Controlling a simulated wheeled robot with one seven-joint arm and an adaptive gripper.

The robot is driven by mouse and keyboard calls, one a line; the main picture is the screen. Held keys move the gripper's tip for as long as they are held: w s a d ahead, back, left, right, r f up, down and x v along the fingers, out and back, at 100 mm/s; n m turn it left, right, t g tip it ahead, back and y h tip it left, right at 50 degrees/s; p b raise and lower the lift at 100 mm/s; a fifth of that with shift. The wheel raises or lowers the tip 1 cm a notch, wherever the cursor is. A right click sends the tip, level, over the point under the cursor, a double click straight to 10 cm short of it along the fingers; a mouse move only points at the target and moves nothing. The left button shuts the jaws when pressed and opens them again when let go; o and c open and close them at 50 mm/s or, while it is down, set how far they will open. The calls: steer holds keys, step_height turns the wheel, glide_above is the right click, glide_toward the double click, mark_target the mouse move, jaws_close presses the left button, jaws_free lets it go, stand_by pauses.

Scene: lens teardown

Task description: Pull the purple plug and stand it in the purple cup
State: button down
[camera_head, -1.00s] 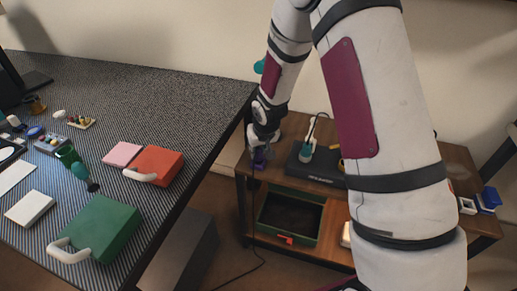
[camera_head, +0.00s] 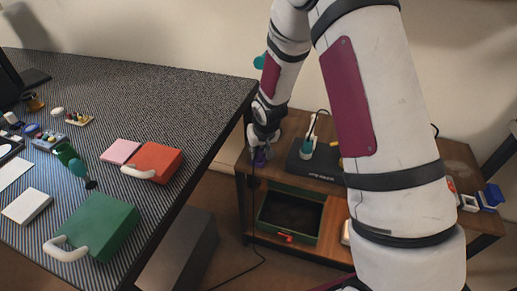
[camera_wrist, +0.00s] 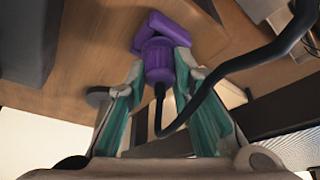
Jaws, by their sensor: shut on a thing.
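The purple plug (camera_wrist: 158,62) is in the wrist view, with a black cord leaving its near end. My gripper (camera_wrist: 159,70) has its teal fingers on either side of the plug and is shut on it. A second purple body, apparently the purple cup (camera_wrist: 195,33), shows just beyond the plug. The plug overlaps it in the picture, and I cannot tell whether the plug sits inside it. In the head view my gripper (camera_head: 261,143) is over the left end of the wooden cabinet, with a small purple patch (camera_head: 259,158) beneath it.
The wooden cabinet top (camera_head: 284,126) holds a black power strip (camera_head: 312,172) with a teal-and-white plug (camera_head: 307,147). A green-rimmed drawer (camera_head: 291,238) is below. The striped table (camera_head: 170,92) stands close to my gripper's left. A black cord (camera_wrist: 245,60) crosses the wrist view.

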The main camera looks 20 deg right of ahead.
steer(key=c, duration=1.3)
jaws_free()
steer(key=shift+r, duration=0.1)
steer(key=s+d+r+g+h, duration=0.1)
steer(key=s+r, duration=0.8)
steer(key=r, duration=0.3)
steer(key=s+d+r, duration=0.1)
steer(key=s+r, duration=0.9)
steer(key=r, duration=0.1)
steer(key=s+a+r+g+y, duration=0.1)
steer(key=s+r, duration=0.1)
steer(key=s, duration=0.9)
steer(key=s+a+r+g, duration=0.1)
steer(key=s+r, duration=0.2)
steer(key=s, duration=0.8)
step_height(320, 180, up, 16)
steer(key=t+p, duration=0.1)
steer(key=p, duration=0.6)
steer(key=t+p, duration=0.1)
steer(key=p, duration=0.7)
steer(key=shift+s+d+r+t, duration=0.15)
steer(key=shift+r+t, duration=0.05)
steer(key=shift+t, duration=0.2)
